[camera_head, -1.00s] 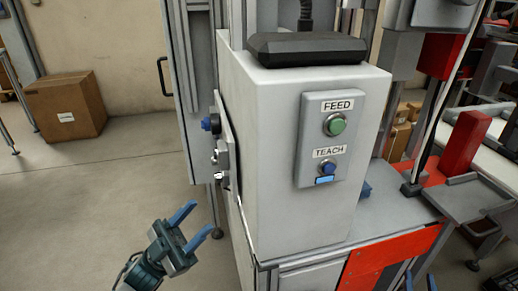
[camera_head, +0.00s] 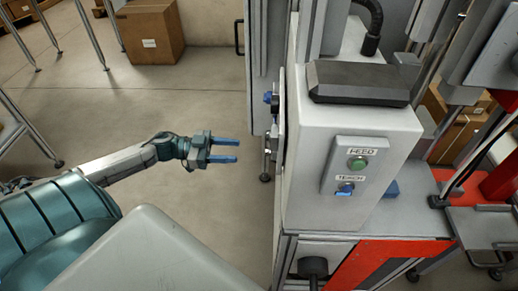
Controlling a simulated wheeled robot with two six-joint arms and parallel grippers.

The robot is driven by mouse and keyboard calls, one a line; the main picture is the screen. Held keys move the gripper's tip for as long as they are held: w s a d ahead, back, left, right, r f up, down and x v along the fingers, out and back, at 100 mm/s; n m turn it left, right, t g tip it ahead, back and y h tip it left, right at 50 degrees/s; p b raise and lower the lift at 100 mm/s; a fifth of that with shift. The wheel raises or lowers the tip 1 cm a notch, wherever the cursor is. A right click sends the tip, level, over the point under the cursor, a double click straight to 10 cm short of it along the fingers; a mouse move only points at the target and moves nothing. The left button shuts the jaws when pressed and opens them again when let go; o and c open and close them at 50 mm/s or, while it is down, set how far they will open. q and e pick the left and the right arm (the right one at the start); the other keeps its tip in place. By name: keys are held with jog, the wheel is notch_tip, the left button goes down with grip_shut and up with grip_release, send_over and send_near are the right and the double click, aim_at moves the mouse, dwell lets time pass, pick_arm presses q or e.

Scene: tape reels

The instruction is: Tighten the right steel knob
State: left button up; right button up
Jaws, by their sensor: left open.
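Small knobs sit on the left side face of the pale grey machine housing (camera_head: 325,200), seen almost edge-on. A blue knob (camera_head: 268,98) is the upper one. Below it, small steel knobs (camera_head: 269,143) show close together; I cannot tell clearly which is the right one. My left gripper (camera_head: 238,150) is open and empty, its two blue fingers pointing right toward the steel knobs, with a gap between. My right gripper is not in view.
The housing's front has a panel with a green FEED button (camera_head: 357,163) and a TEACH button (camera_head: 345,188). A black pad (camera_head: 358,82) lies on top. A cardboard box (camera_head: 150,32) stands behind on the floor. Open floor (camera_head: 200,90) lies left of the machine.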

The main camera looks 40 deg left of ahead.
aim_at(268, 152)
pick_arm(q)
jog(key=x, duration=0.8)
jog(key=shift+d, duration=0.2)
grip_shut()
